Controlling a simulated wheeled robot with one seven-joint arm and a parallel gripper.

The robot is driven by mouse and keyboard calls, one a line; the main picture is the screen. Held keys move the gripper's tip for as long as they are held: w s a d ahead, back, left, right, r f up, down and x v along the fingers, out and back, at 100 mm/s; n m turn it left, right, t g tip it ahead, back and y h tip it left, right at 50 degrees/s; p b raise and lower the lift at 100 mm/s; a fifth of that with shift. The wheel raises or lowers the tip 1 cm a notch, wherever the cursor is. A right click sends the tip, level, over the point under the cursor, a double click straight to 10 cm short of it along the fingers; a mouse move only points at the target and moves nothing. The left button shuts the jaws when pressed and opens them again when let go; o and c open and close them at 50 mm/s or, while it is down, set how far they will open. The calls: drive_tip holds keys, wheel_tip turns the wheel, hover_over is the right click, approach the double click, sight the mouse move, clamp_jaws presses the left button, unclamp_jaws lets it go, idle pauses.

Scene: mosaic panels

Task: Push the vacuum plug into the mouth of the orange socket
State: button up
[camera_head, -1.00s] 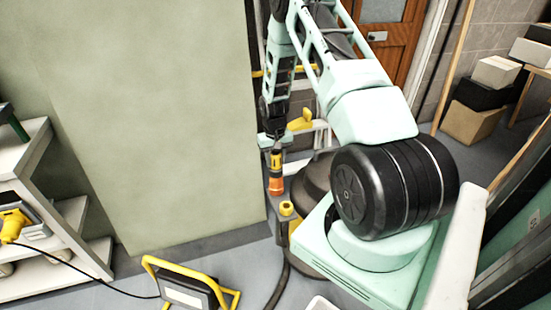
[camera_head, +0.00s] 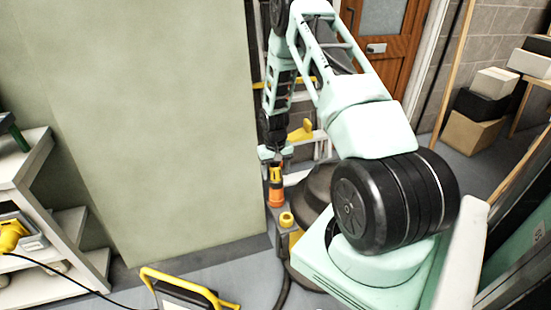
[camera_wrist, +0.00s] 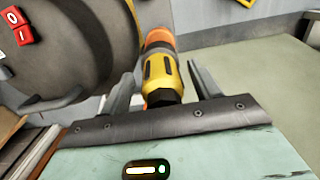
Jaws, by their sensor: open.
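The yellow and black plug (camera_head: 275,174) stands upright in the head view, with the orange socket (camera_head: 276,195) directly below and in line with it. In the wrist view the yellow plug (camera_wrist: 160,72) meets the orange socket (camera_wrist: 159,38) at its far end. They look joined, but I cannot tell how deep the plug sits. My gripper (camera_wrist: 163,88) is open, its two fingers either side of the plug's near black end, with visible gaps. In the head view my gripper (camera_head: 272,156) is just above the plug. The socket's mouth is hidden.
A dark round vacuum body (camera_wrist: 70,45) is close to the left finger in the wrist view. A pale green panel (camera_head: 160,130) stands left of my arm. A yellow-topped fitting (camera_head: 286,219) is below the socket. A yellow-framed work lamp (camera_head: 185,290) stands in front.

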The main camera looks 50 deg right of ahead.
wheel_tip(320, 180, up, 17)
drive_tip(key=w+a+r+n+p, duration=0.1)
drive_tip(key=a+r+n, duration=0.15)
drive_tip(key=a, duration=0.55)
drive_tip(key=w+a+r+n+p, duration=0.1)
drive_tip(key=a+r, duration=0.3)
drive_tip(key=a, duration=0.4)
drive_tip(key=s+a+r+n+p, duration=0.1)
drive_tip(key=s+a+r+n, duration=0.15)
drive_tip(key=s+a, duration=0.4)
drive_tip(key=s+a+r+n, duration=0.2)
drive_tip(key=s+a+r, duration=0.15)
drive_tip(key=a, duration=0.65)
drive_tip(key=s+a+r+n+p, duration=0.1)
drive_tip(key=s+a+r+n, duration=0.25)
drive_tip(key=a, duration=0.45)
drive_tip(key=s+a+r+n+p, duration=0.1)
drive_tip(key=s+a+n, duration=0.1)
drive_tip(key=s, duration=0.9)
drive_tip(key=shift+s+a+y, duration=0.15)
drive_tip(key=shift+a+y, duration=0.15)
drive_tip(key=shift+a, duration=0.5)
drive_tip(key=shift+n, duration=0.25)
